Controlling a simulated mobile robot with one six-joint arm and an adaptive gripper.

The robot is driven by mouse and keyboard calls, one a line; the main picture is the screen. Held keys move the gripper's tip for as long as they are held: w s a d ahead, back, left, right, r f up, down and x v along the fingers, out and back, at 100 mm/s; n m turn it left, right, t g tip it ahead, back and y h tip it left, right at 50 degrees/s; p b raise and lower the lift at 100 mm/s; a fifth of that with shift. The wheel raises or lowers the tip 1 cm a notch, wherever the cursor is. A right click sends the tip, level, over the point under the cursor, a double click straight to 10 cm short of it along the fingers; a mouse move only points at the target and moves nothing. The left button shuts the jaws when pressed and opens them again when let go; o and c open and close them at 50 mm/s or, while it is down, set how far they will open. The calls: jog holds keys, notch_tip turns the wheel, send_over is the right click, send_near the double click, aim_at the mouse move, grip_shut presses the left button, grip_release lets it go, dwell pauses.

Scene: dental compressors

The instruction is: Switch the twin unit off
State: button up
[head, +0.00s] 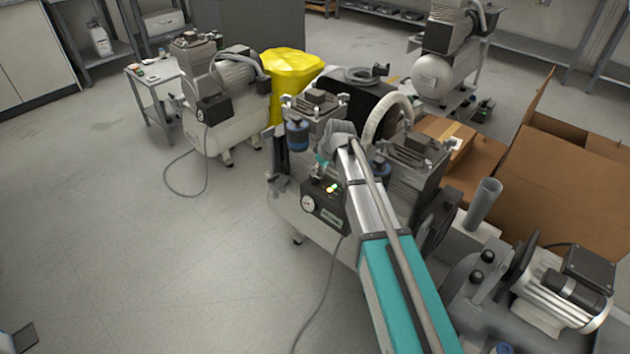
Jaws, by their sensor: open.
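The twin unit (285,208) is the compressor in the middle of the head view, with two pump heads over a pale tank. A dark control box (325,207) on its front carries a round pressure gauge (308,203) and small lit yellow-green lights (333,188). My arm reaches in from the lower right and hides part of the unit. My gripper (318,178) is small in this view, just above the top of the control box. It is open with nothing seen in it. Whether it touches the box or a switch cannot be told.
A third compressor (450,65) is at the back. Cardboard boxes (560,160) and a motor assembly (560,290) crowd the right.

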aim_at(315, 178)
jog(key=shift+b+x, duration=1.7)
jog(key=shift+x, duration=0.45)
grip_shut()
